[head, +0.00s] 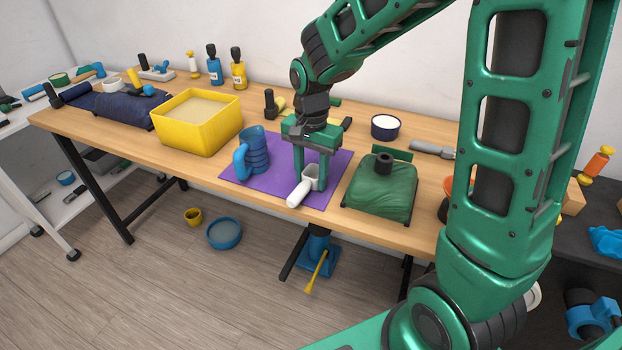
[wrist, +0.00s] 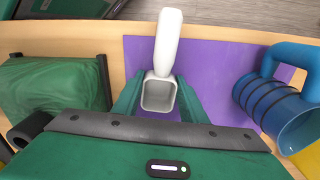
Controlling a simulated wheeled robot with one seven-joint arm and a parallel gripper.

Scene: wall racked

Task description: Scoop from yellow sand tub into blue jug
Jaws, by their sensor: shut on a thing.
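The yellow tub (head: 189,134) stands on the wooden table, with pale sand (head: 197,109) in it. The blue jug (head: 255,152) stands upright on the purple mat (head: 281,184), right of the tub, its handle toward the front left. The jug also shows at the right of the wrist view (wrist: 284,107). My gripper (head: 312,184) is over the mat's front part, right of the jug and apart from it. It is shut on the white scoop (head: 300,192), whose handle points toward the table's front edge. In the wrist view the scoop (wrist: 160,75) sits between the fingers, and its square cup looks empty.
A green bag (head: 381,193) lies right of the mat, and a dark cup (head: 385,127) of white stuff stands behind it. A dark blue bundle (head: 115,106) lies left of the tub. Bottles (head: 239,70) stand along the back.

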